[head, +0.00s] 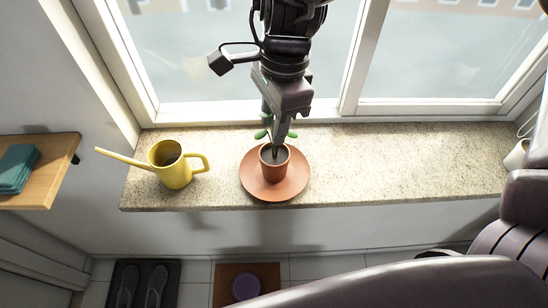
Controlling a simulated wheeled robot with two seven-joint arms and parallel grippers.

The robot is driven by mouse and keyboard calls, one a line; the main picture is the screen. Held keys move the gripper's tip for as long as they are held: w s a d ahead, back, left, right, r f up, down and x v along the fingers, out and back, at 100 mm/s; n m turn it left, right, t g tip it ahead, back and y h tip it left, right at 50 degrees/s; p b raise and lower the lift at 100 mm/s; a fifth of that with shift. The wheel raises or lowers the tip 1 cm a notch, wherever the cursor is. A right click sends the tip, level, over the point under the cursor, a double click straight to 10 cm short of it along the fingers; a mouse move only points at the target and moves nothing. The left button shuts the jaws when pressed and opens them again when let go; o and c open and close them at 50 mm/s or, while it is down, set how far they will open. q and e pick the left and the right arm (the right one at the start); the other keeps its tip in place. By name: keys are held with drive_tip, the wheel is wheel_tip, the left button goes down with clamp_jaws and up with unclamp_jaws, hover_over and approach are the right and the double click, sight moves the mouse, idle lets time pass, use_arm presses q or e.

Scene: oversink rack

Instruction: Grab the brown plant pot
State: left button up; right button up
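The brown plant pot (273,168), terracotta in colour, stands upright on a round terracotta saucer (257,190) on the speckled window sill. A small green plant grows from the dark soil in it. My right gripper (276,134) points down just above the pot, among the leaves. Its fingers overlap the plant in the head view, so I cannot tell how far apart they are or whether they touch the pot's rim. The pot sits flat on the saucer. My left gripper is not in view.
A yellow watering can (173,174) stands left of the saucer, its handle towards it. The window frame (348,60) rises close behind. The sill (400,165) is clear to the right up to a white object (515,155). A wooden shelf (45,185) with teal cloths is at far left.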

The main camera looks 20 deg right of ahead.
sight(273, 149)
wheel_tip(273, 149, down, 5)
drive_tip(key=shift+r+p, duration=0.2)
drive_tip(key=shift+p, duration=0.6)
drive_tip(key=shift+f, duration=0.4)
drive_tip(key=shift+a, duration=0.1)
clamp_jaws()
